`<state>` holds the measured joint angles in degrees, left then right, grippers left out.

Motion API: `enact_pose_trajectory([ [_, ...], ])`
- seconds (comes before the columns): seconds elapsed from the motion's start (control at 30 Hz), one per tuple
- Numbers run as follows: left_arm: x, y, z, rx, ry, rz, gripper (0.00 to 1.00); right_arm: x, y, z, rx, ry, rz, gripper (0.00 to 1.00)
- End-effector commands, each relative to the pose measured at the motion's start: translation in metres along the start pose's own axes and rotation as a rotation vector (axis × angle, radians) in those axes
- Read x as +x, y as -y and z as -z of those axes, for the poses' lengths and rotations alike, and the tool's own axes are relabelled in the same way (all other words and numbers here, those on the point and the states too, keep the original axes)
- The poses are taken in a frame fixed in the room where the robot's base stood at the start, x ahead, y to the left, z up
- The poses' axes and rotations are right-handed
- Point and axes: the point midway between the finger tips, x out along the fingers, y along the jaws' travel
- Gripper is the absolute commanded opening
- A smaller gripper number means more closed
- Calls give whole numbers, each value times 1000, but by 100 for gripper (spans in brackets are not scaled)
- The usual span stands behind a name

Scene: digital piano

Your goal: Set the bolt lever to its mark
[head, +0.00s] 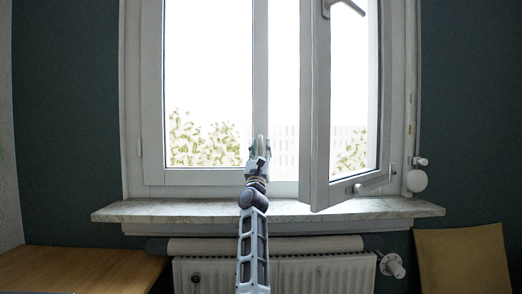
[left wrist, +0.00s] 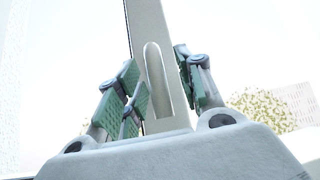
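A narrow, pale grey lever with a rounded top (left wrist: 157,75) stands nearly upright in the left wrist view, in front of the window's middle post. I take it to be the bolt lever. It also shows as a small light shape at my gripper's tip in the head view (head: 261,143). My left gripper (head: 259,150) reaches up to the post from below. In the left wrist view its green-padded fingers (left wrist: 158,85) are apart, one on each side of the lever. I see no mark. My right gripper is out of view.
An open window sash (head: 320,110) swings into the room on the right, with a handle (head: 346,6) at its top. A stone sill (head: 170,210) and a radiator (head: 315,272) lie below. A wooden table (head: 80,270) is at lower left.

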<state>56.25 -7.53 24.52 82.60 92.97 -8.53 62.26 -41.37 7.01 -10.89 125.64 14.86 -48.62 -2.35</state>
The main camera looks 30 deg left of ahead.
Motion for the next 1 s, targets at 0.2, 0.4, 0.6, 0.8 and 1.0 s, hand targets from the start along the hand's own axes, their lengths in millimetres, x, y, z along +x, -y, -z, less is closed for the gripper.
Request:
enact_pose_trajectory([
  [0.2, -1, 0, 0, 1, 0, 0, 37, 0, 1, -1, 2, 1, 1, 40],
  [0.4, -7, 0, 1, 2, -1, 0, 37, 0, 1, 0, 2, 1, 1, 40],
  [0.6, -19, -1, 1, 1, -1, 0, 37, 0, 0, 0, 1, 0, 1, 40],
  [0.8, -35, 0, 1, 1, -1, 1, 37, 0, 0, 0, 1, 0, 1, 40],
  [1.0, -52, 0, 1, 1, -1, 0, 37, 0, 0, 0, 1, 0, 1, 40],
])
